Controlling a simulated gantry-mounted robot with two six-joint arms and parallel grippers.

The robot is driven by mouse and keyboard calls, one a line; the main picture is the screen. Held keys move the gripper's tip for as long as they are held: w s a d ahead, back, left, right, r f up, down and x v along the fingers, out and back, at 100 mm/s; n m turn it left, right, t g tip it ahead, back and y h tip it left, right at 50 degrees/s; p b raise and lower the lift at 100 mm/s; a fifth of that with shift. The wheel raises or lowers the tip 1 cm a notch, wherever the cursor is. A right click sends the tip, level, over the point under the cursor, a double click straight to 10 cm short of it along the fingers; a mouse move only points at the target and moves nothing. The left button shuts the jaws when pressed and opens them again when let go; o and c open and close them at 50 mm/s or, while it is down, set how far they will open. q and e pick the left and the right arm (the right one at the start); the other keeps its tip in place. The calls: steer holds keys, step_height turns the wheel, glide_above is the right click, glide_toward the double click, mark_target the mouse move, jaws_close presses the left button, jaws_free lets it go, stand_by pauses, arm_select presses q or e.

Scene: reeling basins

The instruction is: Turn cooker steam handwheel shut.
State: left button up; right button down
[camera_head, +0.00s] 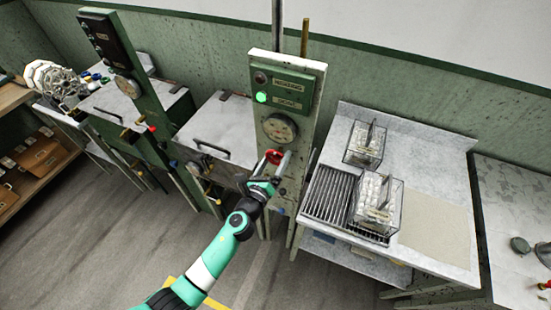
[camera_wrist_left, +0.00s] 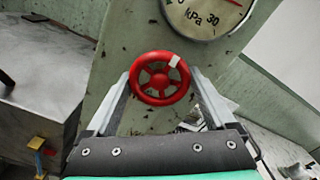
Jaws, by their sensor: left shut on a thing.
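The red cooker steam handwheel (camera_head: 273,156) sits on the front of a pale, speckled post, just below a round gauge (camera_head: 279,128). In the left wrist view the spoked handwheel (camera_wrist_left: 159,78) faces me, with a small white mark at its upper right rim. My left gripper (camera_head: 277,163) is at the handwheel, its two fingers on opposite sides of the rim and shut on it. The gauge (camera_wrist_left: 207,14) is marked kPa and cut off at the top of the wrist view. My right gripper is in neither view.
A green panel (camera_head: 287,86) with a lit green lamp is above the gauge. Grey-topped basins (camera_head: 218,125) stand left of the post. A bench (camera_head: 437,230) with two clear containers and a dark rack stands right. Open floor lies in front.

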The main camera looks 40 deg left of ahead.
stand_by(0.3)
arm_select(q)
steer(key=o, duration=1.1)
steer(key=shift+s+d, duration=0.1)
steer(key=shift+s, duration=0.2)
steer(key=p+v, duration=0.1)
steer(key=v, duration=1)
steer(key=shift+p, duration=0.3)
